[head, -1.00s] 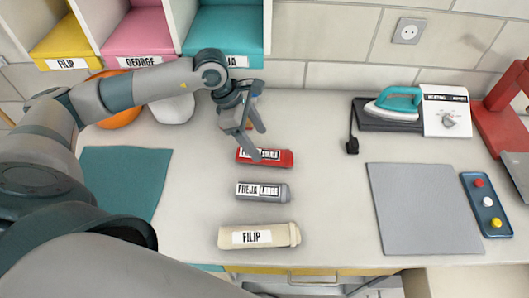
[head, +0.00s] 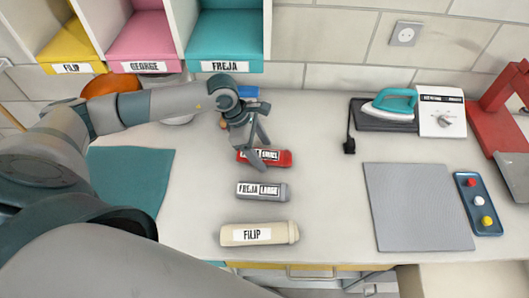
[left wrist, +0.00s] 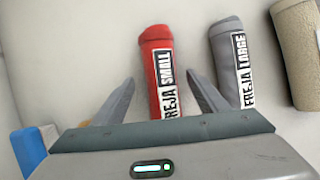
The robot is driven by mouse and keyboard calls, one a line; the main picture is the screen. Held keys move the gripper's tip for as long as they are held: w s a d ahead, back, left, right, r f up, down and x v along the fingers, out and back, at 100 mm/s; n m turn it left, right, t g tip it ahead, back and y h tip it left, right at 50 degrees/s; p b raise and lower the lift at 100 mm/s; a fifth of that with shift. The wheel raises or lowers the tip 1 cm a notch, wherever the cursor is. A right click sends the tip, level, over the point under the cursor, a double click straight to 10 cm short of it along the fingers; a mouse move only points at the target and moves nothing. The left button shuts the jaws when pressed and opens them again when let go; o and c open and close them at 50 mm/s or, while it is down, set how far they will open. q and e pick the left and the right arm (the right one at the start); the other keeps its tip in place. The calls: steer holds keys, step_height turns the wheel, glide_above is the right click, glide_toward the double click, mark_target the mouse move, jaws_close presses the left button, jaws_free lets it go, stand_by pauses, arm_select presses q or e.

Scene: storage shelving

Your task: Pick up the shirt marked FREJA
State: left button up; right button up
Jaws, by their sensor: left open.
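Two rolled shirts carry the name FREJA. The red one, labelled FREJA SMALL, lies on the counter in the head view (head: 281,158) and also shows in the left wrist view (left wrist: 157,65). The grey one, labelled FREJA LARGE, lies just in front of it (head: 281,191) and shows to its right in the wrist view (left wrist: 228,45). My left gripper (head: 262,158) is open above the red shirt; in the wrist view its two fingers lie either side of the red roll's near end. Whether they touch it I cannot tell. My right gripper is not in view.
A cream roll labelled FILIP (head: 284,233) lies nearest the counter's front. A teal mat (head: 135,180) lies left, a grey mat (head: 418,207) right. Labelled cubbies (head: 225,66) stand behind; an iron (head: 393,104) sits back right. A blue item (left wrist: 28,150) is beside the gripper.

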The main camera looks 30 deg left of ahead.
mark_target(271, 152)
stand_by(0.3)
arm_select(q)
steer(key=c, duration=1.2)
steer(key=shift+c, duration=0.3)
steer(key=shift+r, duration=0.1)
steer(key=shift+r+b, duration=0.8)
steer(key=shift+r, duration=0.05)
steer(key=shift+d+r+b, duration=0.25)
steer(key=shift+r+b, duration=0.15)
steer(key=shift+r, duration=0.2)
steer(key=shift+d+r+b, duration=0.25)
steer(key=shift+r+b, duration=0.15)
steer(key=shift+r, duration=0.2)
steer(key=s+d+r+b, duration=0.2)
steer(key=d+r+b, duration=0.2)
steer(key=d, duration=0.6)
steer(key=shift+s+d+r, duration=0.2)
steer(key=shift+s+r, duration=0.1)
steer(key=shift+r, duration=1.1)
